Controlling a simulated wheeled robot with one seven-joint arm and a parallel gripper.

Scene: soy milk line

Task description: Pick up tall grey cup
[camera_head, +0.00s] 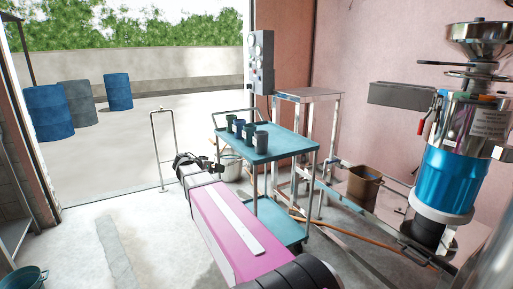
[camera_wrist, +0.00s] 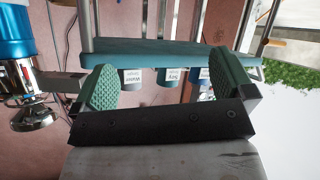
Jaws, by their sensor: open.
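Several cups stand upright in a row on the blue-topped cart (camera_head: 285,148) in the head view. The nearest one is a grey cup (camera_head: 261,142); blue and green cups stand behind it. My gripper (camera_head: 216,168) is at the cart's left side, below the cups' level in the picture and apart from them. In the wrist view, which is upside down, my gripper (camera_wrist: 161,66) is open with its green pads spread and nothing between them. Beyond it are a grey cup labelled Water (camera_wrist: 133,78), a cup labelled Soy (camera_wrist: 173,77) and a blue cup (camera_wrist: 201,74), partly hidden by a pad.
A metal stand (camera_head: 308,95) is behind the cart. A white bucket (camera_head: 231,172) is on the floor behind my gripper. A brown bin (camera_head: 363,186) and a blue and steel machine (camera_head: 448,180) are at the right. The floor at the left is mostly free.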

